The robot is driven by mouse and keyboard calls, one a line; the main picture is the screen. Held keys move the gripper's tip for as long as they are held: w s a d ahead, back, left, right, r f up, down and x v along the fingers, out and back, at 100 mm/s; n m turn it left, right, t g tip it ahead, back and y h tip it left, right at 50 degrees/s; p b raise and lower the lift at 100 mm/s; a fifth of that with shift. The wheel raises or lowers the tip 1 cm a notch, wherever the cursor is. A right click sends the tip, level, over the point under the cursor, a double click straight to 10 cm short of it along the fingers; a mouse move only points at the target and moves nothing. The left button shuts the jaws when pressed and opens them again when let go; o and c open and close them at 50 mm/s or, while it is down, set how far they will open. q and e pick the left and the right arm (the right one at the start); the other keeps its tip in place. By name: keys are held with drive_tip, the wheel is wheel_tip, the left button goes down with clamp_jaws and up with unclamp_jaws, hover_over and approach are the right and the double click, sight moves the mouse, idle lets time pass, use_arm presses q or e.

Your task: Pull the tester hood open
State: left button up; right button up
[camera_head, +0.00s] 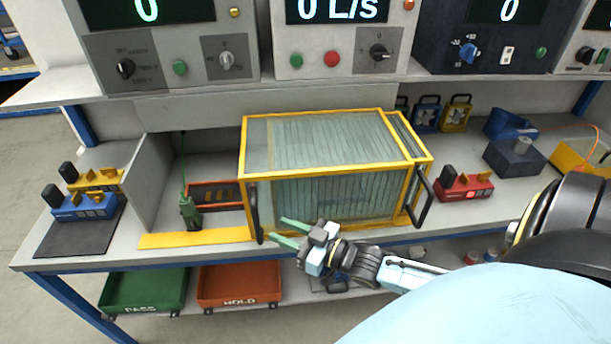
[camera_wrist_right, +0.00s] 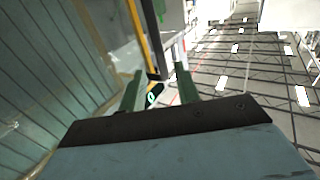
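The tester hood (camera_head: 318,140) is a clear box with a yellow frame in the middle of the bench. A black upright handle (camera_head: 254,212) is at its front left corner, and another black handle (camera_head: 424,197) is at its right end. My right gripper (camera_head: 277,230) is in front of the hood's lower left, its green fingers apart and pointing left towards the left handle. In the right wrist view, the open fingers (camera_wrist_right: 160,88) show with a black handle part (camera_wrist_right: 154,94) between or just beyond them; contact cannot be told. My left gripper is not in view.
An orange-framed fixture (camera_head: 215,194) and a dark green tool (camera_head: 189,211) are left of the hood. A red device (camera_head: 464,188) is at its right. Green (camera_head: 145,291) and orange (camera_head: 239,283) trays are below. The yellow strip (camera_head: 195,238) along the bench front is clear.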

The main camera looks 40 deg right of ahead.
drive_tip(key=shift+v, duration=2.7)
